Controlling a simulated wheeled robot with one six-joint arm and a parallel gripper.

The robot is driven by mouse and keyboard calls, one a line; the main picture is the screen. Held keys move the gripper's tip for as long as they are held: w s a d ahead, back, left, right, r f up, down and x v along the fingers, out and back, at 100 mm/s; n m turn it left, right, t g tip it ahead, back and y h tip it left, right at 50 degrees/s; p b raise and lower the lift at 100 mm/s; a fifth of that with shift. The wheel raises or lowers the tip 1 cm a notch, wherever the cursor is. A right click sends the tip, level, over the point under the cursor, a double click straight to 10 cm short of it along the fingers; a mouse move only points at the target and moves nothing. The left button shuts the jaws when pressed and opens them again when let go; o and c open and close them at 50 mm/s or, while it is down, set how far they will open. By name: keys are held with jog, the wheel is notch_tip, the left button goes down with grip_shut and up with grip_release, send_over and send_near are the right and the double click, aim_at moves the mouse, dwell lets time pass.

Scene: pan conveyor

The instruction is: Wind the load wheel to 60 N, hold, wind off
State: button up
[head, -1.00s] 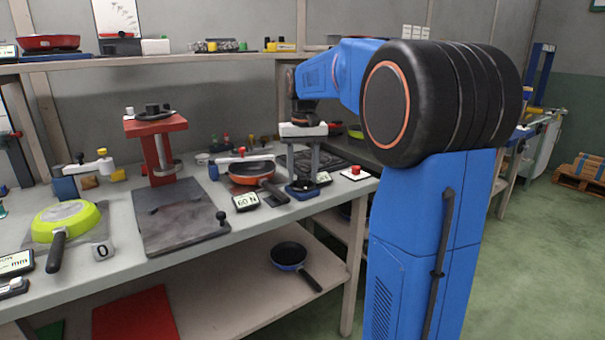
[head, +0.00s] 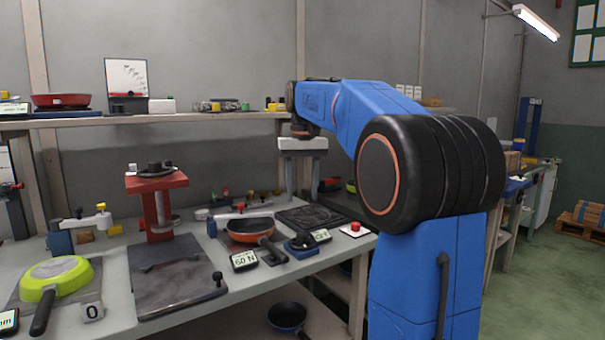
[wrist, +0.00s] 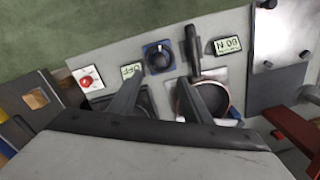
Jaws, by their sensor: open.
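My gripper (head: 302,192) is open and empty, pointing down above the bench. It is above and apart from a black round knob (head: 302,242) on a blue base. In the wrist view that knob (wrist: 158,57) shows just beyond the fingertips (wrist: 160,82). A display beside it (head: 320,236) seems to read OFF. A 60 N display (head: 243,261) stands near the orange pan (head: 250,230). A red stand (head: 160,208) carries a black wheel (head: 155,168) on top. I cannot tell for sure which of the two is the load wheel.
A red button on a white box (head: 355,230) is at the bench's right edge. A dark flat plate (head: 172,280) lies in front of the red stand. A green pan (head: 55,278) sits at left. A shelf (head: 200,118) runs along the wall.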

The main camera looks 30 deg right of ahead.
jog(key=shift+r, duration=2.6)
jog(key=s+a+f+n+t, duration=0.1)
jog(key=s+a+f, duration=0.4)
jog(key=s+f, duration=0.5)
jog(key=s+a+f+n+t, duration=0.2)
jog(key=s+a+f, duration=0.3)
jog(key=s+f, duration=0.5)
jog(key=s+a+f+n+t, duration=0.1)
jog(key=s+a+f, duration=0.5)
jog(key=s+f, duration=0.3)
jog(key=shift+s+f+t, duration=0.4)
jog(key=shift+f, duration=0.3)
dwell(0.5)
